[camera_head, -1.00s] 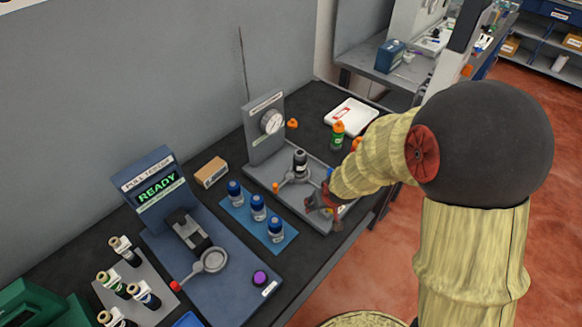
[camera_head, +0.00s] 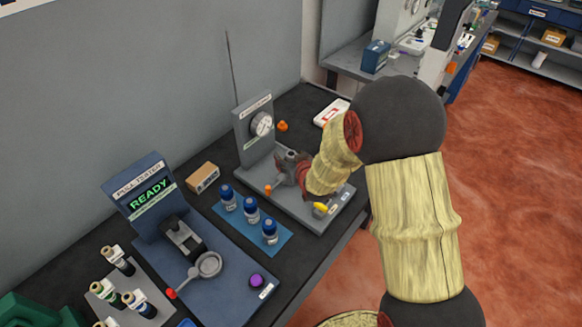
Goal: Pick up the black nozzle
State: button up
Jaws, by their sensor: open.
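A dark, upright piece, which looks like the black nozzle (camera_head: 289,154), stands on the grey gauge fixture (camera_head: 250,172). Only its upper part shows; my gripper and wrist cover the rest. My gripper (camera_head: 291,170), dark with reddish parts, is low over the fixture at this piece, its jaws open. I cannot tell whether the fingers touch it or are around it.
Several blue-capped vials (camera_head: 250,209) stand on a blue mat left of the fixture. The pull tester (camera_head: 150,190) reading READY is further left. A yellow piece (camera_head: 321,208) lies at the fixture's front.

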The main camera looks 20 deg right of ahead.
jog(key=shift+b+x, duration=0.35)
jog(key=shift+x, duration=1.9)
jog(key=shift+w+r, duration=0.1)
jog(key=shift+r, duration=0.05)
jog(key=shift+c, duration=0.3)
grip_shut()
jog(key=shift+d, duration=0.1)
jog(key=shift+r, duration=0.15)
